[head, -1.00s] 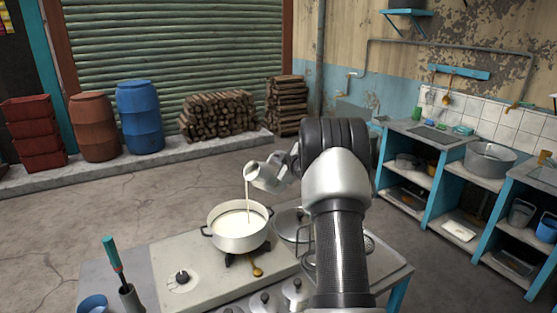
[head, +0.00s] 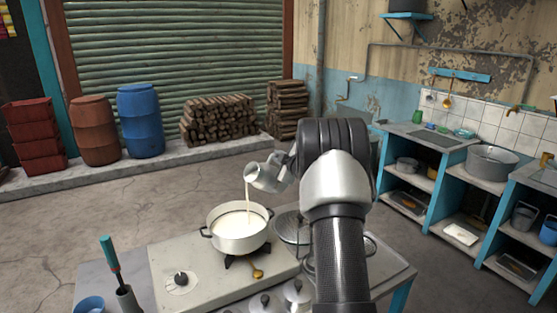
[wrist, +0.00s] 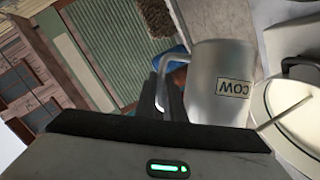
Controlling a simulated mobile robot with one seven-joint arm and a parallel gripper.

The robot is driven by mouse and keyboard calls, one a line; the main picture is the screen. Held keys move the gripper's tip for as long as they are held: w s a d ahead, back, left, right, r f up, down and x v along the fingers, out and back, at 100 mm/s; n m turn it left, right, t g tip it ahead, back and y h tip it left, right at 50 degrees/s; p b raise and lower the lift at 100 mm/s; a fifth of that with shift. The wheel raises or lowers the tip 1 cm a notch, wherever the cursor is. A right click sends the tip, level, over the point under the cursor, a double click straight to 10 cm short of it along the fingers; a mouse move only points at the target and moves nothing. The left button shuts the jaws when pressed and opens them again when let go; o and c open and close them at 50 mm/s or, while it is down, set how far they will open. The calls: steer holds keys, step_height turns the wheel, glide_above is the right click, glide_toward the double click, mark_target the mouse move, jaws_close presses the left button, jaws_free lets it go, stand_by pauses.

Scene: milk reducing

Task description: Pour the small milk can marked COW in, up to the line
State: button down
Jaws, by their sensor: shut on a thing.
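The small metal milk can (head: 265,177) is tilted to the left above the pot. It carries a COW label in the wrist view (wrist: 220,80). My gripper (head: 291,163) is shut on the can's handle, mostly hidden behind my arm in the head view. A thin stream of milk (head: 248,196) runs from the can's lip into the wide white pot (head: 238,241). The pot stands on the stove and holds white milk; part of its rim shows in the wrist view (wrist: 262,102).
Several lidded cans (head: 297,291) stand at the counter's front. A holder with a teal-handled tool (head: 110,254) is at the left. Air left of the can is clear.

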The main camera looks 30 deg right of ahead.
mark_target(271, 155)
steer(key=shift+a+r+n+t+b, duration=0.45)
steer(key=shift+n+b, duration=0.25)
steer(key=shift+b, duration=2.3)
steer(key=shift+s+a+r+n+t+h+b, duration=0.15)
steer(key=shift+a+r+n+t+h+b, duration=0.3)
steer(key=shift+b, duration=1.75)
steer(key=shift+s+a+r+n+h+b, duration=0.15)
steer(key=shift+a+n+b, duration=0.45)
steer(key=shift+b, duration=1.6)
steer(key=shift+f, duration=0.25)
